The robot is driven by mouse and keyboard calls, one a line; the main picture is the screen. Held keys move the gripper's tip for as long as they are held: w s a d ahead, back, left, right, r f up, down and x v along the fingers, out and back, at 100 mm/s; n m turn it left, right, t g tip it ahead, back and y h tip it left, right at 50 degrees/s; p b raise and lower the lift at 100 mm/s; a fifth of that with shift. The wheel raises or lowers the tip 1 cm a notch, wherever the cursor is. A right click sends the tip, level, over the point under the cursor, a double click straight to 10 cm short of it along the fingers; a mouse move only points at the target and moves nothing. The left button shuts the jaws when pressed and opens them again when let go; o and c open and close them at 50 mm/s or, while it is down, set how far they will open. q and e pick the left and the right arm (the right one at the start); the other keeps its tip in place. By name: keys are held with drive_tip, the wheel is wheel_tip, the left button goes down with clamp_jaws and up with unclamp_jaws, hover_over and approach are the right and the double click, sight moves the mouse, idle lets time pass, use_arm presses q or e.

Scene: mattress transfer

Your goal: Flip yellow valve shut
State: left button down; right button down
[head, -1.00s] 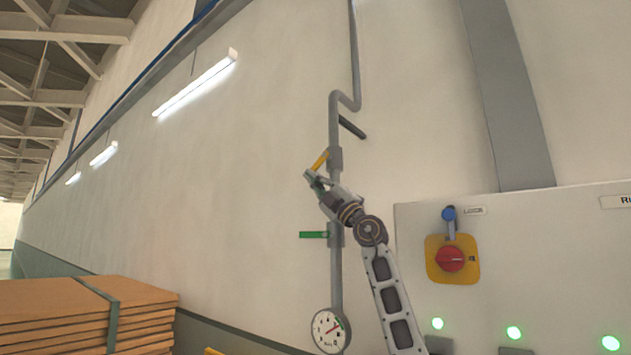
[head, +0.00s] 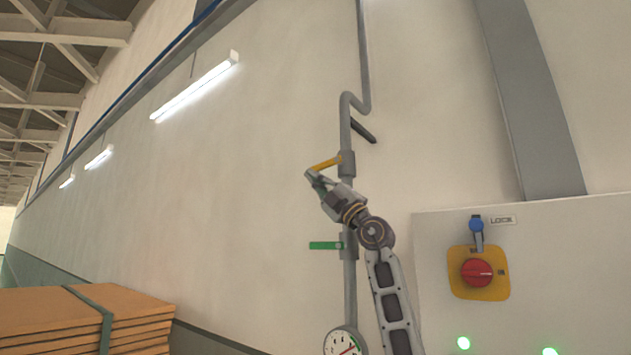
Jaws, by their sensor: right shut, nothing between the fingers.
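The yellow valve handle (head: 326,163) sticks out to the left from its grey valve body on the upright wall pipe (head: 346,127), tilted slightly down at its free end. My right gripper (head: 312,177) is shut and empty, with its fingertips right at the handle's outer end, just below it. I cannot tell whether they touch. My right wrist covers part of the pipe below the yellow valve. My left gripper is not in view.
A green valve handle (head: 326,245) points left, lower on the same pipe. A gauge (head: 343,342) sits below it. A control panel (head: 540,235) with a red rotary switch (head: 477,272) is at right. Stacked brown boards (head: 60,315) stand at lower left.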

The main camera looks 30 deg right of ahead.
drive_tip(key=shift+w, duration=0.1)
idle(0.4)
drive_tip(key=shift+f, duration=0.2)
drive_tip(key=v, duration=1.2)
idle(0.4)
drive_tip(key=shift+r, duration=0.1)
idle(0.4)
